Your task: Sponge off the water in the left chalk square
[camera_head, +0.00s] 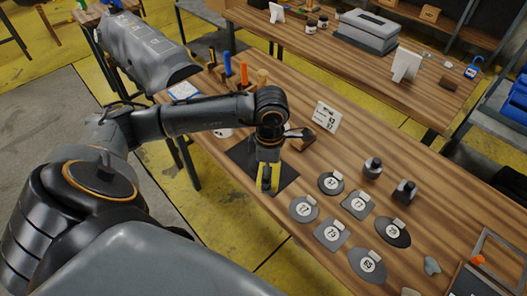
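The grey inflatable tube (138,58) lies at the upper left, with small pale chalk squares (148,44) on its upper side. Water in them is too small to tell. My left gripper (267,184) points down over a dark mat (245,156) on the near wooden table. A yellow piece (275,170), which looks like a sponge, shows around the fingers. The fingers overlap it, and I cannot tell whether they grip it. My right gripper is not in view.
Numbered dark patches (331,183) and two dark weights (372,167) lie right of the mat. Upright tools with orange and blue handles (243,72) stand at the table's back left. A second table (300,44) stands behind, with a grey toolbox (367,32).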

